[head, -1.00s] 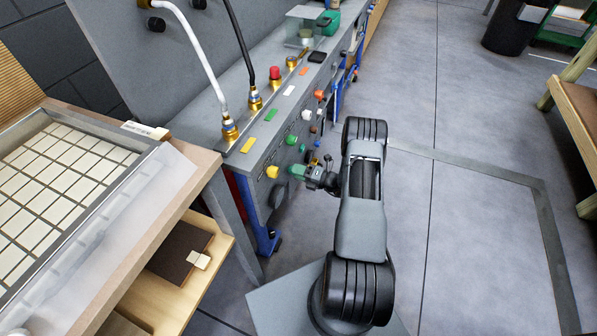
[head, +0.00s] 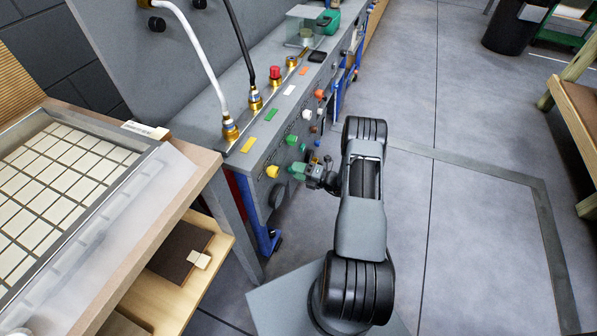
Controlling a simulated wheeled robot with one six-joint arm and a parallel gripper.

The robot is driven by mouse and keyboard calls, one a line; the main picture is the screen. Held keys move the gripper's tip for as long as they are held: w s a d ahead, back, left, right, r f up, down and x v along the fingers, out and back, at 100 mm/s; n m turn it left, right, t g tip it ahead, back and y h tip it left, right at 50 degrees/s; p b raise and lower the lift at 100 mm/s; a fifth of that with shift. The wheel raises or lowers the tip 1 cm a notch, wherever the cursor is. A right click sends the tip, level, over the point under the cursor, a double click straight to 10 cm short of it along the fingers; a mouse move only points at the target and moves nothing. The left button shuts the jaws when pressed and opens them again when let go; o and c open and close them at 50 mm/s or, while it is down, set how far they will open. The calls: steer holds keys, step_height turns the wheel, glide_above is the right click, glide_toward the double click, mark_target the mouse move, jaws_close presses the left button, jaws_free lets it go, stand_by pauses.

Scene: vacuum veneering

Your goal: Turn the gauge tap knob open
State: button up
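The grey console (head: 262,150) has a row of knobs along its front face. These include a yellow knob (head: 272,171), a green knob (head: 291,140), a white knob (head: 306,114) and an orange knob (head: 319,94). I cannot tell from this view which one is the gauge tap knob. My gripper (head: 297,173) is at the front face, just right of the yellow knob and below the green one. A greenish shape shows at its tip. The fingers are too small to tell whether they are open or shut, or touching anything.
Coloured labels, a red button (head: 274,73) and two hose fittings with a white hose (head: 190,45) and a black hose (head: 238,40) are on the console top. A wooden bench with a tile tray (head: 140,140) stands at left.

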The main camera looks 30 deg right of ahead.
steer(key=shift+o, duration=0.6)
steer(key=p+v, duration=0.1)
steer(key=v, duration=1.3)
